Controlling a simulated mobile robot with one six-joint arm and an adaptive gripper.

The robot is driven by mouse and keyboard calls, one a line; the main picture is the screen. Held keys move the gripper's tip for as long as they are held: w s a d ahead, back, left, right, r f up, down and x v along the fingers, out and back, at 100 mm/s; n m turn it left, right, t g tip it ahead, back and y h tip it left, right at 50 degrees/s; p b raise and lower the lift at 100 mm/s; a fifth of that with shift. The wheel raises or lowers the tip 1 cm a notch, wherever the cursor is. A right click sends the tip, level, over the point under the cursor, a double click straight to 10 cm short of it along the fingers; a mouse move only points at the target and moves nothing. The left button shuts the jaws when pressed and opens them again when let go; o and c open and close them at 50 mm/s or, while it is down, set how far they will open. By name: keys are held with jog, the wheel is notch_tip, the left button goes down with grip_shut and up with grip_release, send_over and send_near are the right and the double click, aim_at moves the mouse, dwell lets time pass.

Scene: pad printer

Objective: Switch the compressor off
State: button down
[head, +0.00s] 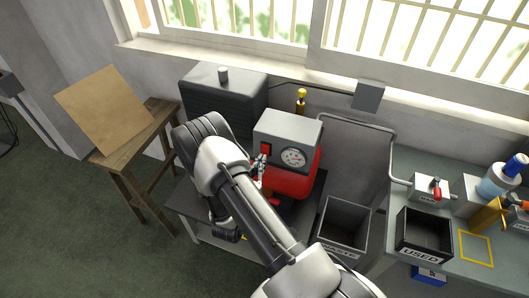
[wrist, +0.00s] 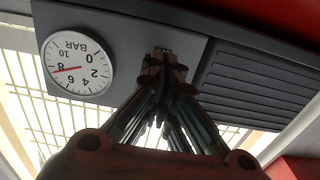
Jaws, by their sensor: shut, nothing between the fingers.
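The compressor has a red body (head: 290,184) and a grey control box (head: 288,124) on top. A red switch (head: 265,148) sits on the box's front face, left of a round white gauge (head: 292,157). The wrist view is upside down; there the gauge (wrist: 78,65) is marked BAR and its needle points near 8. My gripper (head: 260,164) is shut and empty, its fingertips just at or below the switch. In the wrist view the fingertips (wrist: 165,68) cover most of the switch, so its position and any contact cannot be told.
A dark ribbed unit (head: 222,92) stands behind left. A brass-coloured valve (head: 301,101) rises behind the box. An open waste bin (head: 344,225) stands right of the compressor. The right bench holds a USED bin (head: 424,233). A wooden stool with a board (head: 108,108) stands left.

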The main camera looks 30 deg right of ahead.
jog(key=shift+w+d, duration=0.15)
jog(key=shift+d, duration=0.05)
jog(key=shift+w+d, duration=0.25)
dwell(0.3)
jog(key=v, duration=1.6)
dwell(0.4)
